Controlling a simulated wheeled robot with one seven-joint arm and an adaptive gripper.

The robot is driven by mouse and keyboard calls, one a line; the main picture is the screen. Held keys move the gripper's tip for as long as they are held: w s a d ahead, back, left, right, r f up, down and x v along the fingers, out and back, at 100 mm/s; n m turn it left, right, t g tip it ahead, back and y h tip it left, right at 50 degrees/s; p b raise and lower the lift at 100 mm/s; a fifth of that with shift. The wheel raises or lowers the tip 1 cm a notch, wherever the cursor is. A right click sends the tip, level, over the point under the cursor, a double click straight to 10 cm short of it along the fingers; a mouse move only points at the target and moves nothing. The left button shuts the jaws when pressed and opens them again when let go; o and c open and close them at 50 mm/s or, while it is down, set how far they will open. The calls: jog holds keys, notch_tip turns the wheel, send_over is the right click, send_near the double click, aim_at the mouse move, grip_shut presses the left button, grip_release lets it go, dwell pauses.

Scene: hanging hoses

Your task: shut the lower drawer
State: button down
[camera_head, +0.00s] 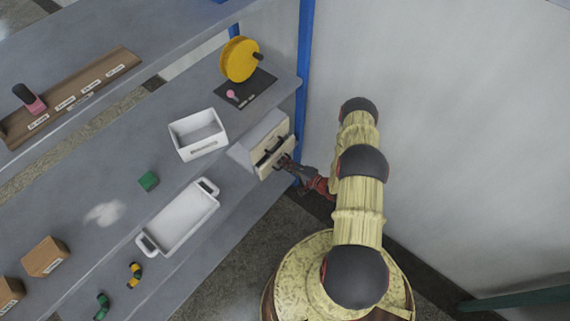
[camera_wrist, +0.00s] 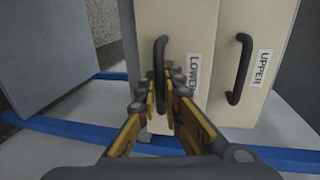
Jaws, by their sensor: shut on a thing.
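A small cabinet (camera_head: 250,140) with two pale drawer fronts stands at the right end of the shelf. The wrist view shows it turned on its side. The lower drawer (camera_wrist: 185,30), labelled LOWER, has a black bar handle (camera_wrist: 160,60). The upper drawer (camera_wrist: 260,25), labelled UPPER, has a similar handle (camera_wrist: 239,70). My gripper (camera_wrist: 161,95) is shut on the lower drawer's handle. In the head view, my gripper (camera_head: 288,165) is at the cabinet's front and partly covers it. I cannot tell exactly how far the lower drawer stands out.
A white bin (camera_head: 185,150) and a white two-handled tray (camera_head: 165,235) stand left of the cabinet. A yellow reel (camera_head: 238,60) stands behind it. A blue post (camera_head: 304,60) and a grey wall (camera_head: 450,100) are close on the right.

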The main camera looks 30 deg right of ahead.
aim_at(278, 159)
jog(key=x, duration=0.2)
jog(key=b+x, duration=0.1)
jog(key=x, duration=0.1)
jog(key=shift+r, duration=0.3)
jog(key=c, duration=2.3)
grip_release()
jog(key=shift+w+d, duration=0.1)
jog(key=shift+r, duration=0.1)
jog(key=v, duration=1.2)
